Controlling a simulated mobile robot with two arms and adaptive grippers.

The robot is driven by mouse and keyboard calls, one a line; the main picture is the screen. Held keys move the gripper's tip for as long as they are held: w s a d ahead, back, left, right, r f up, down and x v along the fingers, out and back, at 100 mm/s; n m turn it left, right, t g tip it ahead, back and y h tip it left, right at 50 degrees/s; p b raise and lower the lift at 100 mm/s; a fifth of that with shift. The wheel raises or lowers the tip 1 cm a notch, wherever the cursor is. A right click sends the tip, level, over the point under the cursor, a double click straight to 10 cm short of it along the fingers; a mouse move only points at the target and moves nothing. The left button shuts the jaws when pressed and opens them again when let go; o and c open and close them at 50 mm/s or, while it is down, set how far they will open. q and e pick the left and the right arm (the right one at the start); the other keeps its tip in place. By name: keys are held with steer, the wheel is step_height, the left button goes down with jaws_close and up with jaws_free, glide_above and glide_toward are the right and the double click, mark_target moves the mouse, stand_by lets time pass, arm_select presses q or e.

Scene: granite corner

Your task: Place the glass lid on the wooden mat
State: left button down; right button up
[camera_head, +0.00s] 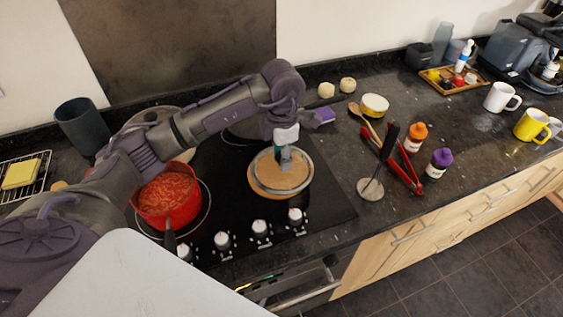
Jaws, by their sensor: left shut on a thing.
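The round glass lid (298,175) has a thin metal rim, and the tan mat shows through its glass. The round wooden mat (254,186) lies on the black cooktop; its edge shows past the lid at the left and bottom. My left gripper (285,155) reaches in from the left, points down and is shut on the lid at its top middle. The lid is over the mat, shifted slightly to the upper right; I cannot tell whether it touches. The fingertips are small and partly unclear. My right gripper is not in view.
A red pot (167,197) of red food stands left on the cooktop (232,205), with knobs along the front.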

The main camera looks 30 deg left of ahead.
arm_select(q)
step_height(320, 180, down, 4)
steer(key=shift+r+p, duration=0.15)
steer(key=shift+p, duration=0.75)
steer(key=shift+f, duration=0.2)
steer(key=shift+f, duration=0.1)
steer(key=c, duration=1.1)
jaws_free()
steer(key=shift+f, duration=0.1)
steer(key=shift+c, duration=0.2)
steer(key=o, duration=0.4)
steer(key=shift+o, duration=0.2)
